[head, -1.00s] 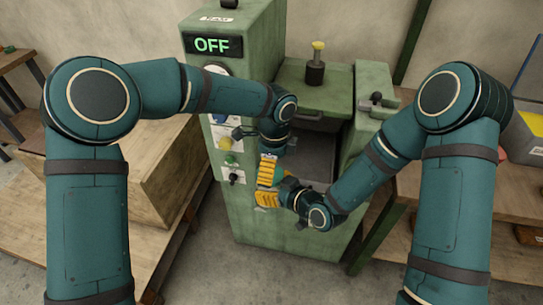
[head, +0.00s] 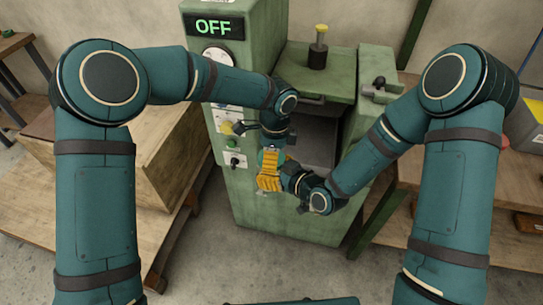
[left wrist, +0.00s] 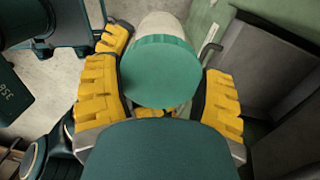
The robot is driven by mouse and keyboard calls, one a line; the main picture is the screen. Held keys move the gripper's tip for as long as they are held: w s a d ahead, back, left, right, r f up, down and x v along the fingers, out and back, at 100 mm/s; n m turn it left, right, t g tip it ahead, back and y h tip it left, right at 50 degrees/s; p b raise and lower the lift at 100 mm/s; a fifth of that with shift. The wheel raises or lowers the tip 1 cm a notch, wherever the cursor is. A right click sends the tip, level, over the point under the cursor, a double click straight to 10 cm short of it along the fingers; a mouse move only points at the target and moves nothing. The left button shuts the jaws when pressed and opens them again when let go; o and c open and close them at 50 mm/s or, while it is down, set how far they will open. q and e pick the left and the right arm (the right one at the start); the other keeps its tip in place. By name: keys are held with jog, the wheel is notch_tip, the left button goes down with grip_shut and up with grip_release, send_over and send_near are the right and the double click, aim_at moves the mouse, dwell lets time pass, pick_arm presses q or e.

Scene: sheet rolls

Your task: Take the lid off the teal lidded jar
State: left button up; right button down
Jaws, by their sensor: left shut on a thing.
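The jar's round teal lid (left wrist: 160,72) fills the middle of the left wrist view, with the pale jar body (left wrist: 165,24) behind it. My left gripper (left wrist: 160,90) has its yellow fingers on both sides of the lid and is shut on it. I cannot tell whether there is a gap between lid and body. In the head view my left gripper (head: 271,160) points down in front of the green machine. My right gripper (head: 270,183) comes in from the right, close by it. The yellow fingers overlap there and mostly hide the jar; the right jaws' state is unclear.
The green machine (head: 285,205) with an OFF display (head: 213,27) stands right behind the grippers. It has a knob with a yellow top (head: 319,48). A wooden box (head: 150,165) stands on a bench at left. A wooden table (head: 460,205) is at right.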

pick_arm(q)
jog(key=shift+n, duration=0.9)
jog(key=o, duration=1.3)
jog(key=shift+c, duration=0.2)
jog(key=shift+r, duration=0.15)
jog(key=r, duration=0.4)
jog(key=shift+d+r, duration=0.1)
jog(key=shift+d, duration=0.1)
jog(key=shift+d+r+m, duration=0.15)
jog(key=shift+r+m, duration=0.5)
jog(key=shift+m, duration=0.15)
jog(key=shift+w+r+m, duration=0.15)
jog(key=shift+r+m, duration=0.55)
jog(key=shift+r, duration=0.25)
jog(key=shift+a+f, duration=0.2)
jog(key=shift+f, duration=1.75)
jog(key=shift+a+f, duration=0.15)
jog(key=shift+f, duration=1.75)
